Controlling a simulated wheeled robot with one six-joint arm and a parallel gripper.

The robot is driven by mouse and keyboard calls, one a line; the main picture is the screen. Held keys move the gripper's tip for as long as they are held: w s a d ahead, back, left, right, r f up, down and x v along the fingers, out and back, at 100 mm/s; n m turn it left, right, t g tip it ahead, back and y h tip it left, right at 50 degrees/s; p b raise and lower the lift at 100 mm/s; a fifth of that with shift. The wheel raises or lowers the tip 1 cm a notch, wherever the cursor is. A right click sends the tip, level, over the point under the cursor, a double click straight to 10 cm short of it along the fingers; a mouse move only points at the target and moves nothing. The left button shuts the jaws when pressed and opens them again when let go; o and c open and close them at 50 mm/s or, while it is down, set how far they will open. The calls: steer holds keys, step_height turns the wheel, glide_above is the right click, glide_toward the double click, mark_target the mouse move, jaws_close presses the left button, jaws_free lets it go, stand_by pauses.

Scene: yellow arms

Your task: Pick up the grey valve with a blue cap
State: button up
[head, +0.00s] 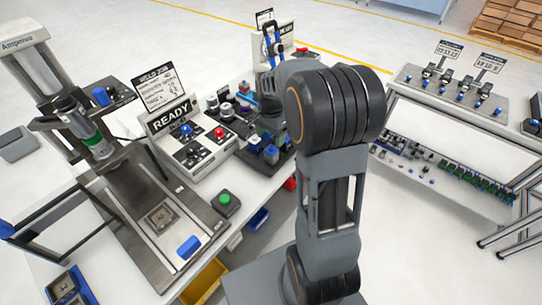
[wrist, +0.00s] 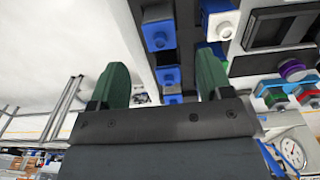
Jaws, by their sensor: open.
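Several small grey parts with blue ends show in the wrist view, between and beyond my fingers. One grey-and-blue part (wrist: 160,36) is near the top, left of another (wrist: 218,18); smaller ones are below. I cannot tell which is the valve meant. In the head view, blue-topped parts (head: 271,154) stand on a dark tray (head: 284,163), partly hidden by my arm. My gripper (wrist: 162,64) has two green fingers set wide apart, with nothing held between them. In the head view my gripper is mostly hidden among the arm links above the tray.
A READY control box (head: 190,140) and a press (head: 95,140) stand left of the tray. A green button (head: 225,200) is on the bench. A dial gauge (wrist: 292,150) and a purple-topped part (wrist: 292,70) show in the wrist view. A shelf rack (head: 450,155) stands at right.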

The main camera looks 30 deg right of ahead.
mark_target(272, 147)
steer(key=shift+d+f+p, duration=0.2)
steer(key=shift+f+p, duration=0.35)
steer(key=shift+f, duration=3.5)
steer(key=c, duration=1)
